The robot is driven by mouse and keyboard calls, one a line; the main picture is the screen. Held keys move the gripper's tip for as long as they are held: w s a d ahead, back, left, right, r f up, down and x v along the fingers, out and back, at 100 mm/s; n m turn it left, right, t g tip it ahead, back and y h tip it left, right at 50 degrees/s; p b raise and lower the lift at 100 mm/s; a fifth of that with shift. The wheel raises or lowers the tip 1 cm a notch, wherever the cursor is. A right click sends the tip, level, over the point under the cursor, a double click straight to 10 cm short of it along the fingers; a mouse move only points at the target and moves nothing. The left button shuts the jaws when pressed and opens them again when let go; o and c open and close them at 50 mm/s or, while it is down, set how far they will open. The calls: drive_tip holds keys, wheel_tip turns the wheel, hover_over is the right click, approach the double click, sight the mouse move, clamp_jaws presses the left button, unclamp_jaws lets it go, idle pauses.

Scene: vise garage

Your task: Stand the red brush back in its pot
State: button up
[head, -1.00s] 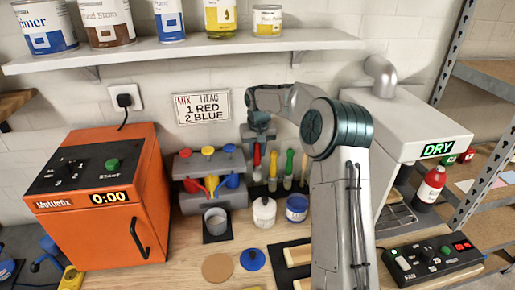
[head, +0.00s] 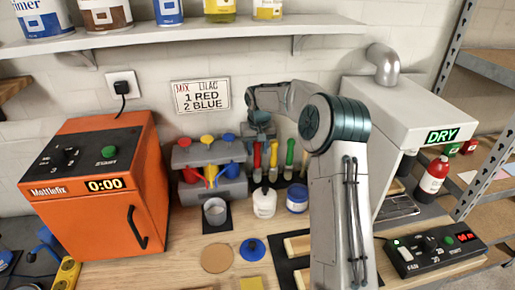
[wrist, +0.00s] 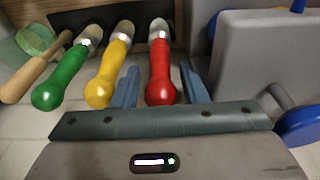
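The red brush (head: 257,160) stands roughly upright at the left end of a row of brushes by the back wall, handle up. My gripper (head: 258,128) is over its handle. In the wrist view the red brush (wrist: 160,75) lies between the two fingers of my gripper (wrist: 160,88), with a gap on each side, so the fingers are open around it. Its metal collar points toward a dark slot at the back. Its bristles and the pot under it are not clear to see.
A yellow brush (wrist: 108,72) and a green brush (wrist: 68,75) are close left of the fingers. A grey dispenser (head: 211,172) with coloured levers stands left of the brushes. A white jar (head: 264,204) and a blue jar (head: 297,198) stand in front. A shelf (head: 180,36) hangs above.

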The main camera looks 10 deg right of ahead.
drive_tip(key=shift+o, duration=0.6)
wheel_tip(320, 180, up, 14)
drive_tip(key=s+b, duration=0.1)
drive_tip(key=s, duration=0.1)
drive_tip(key=shift+f+b, duration=0.15)
drive_tip(key=shift+b, duration=0.25)
drive_tip(key=shift+s+f, duration=0.1)
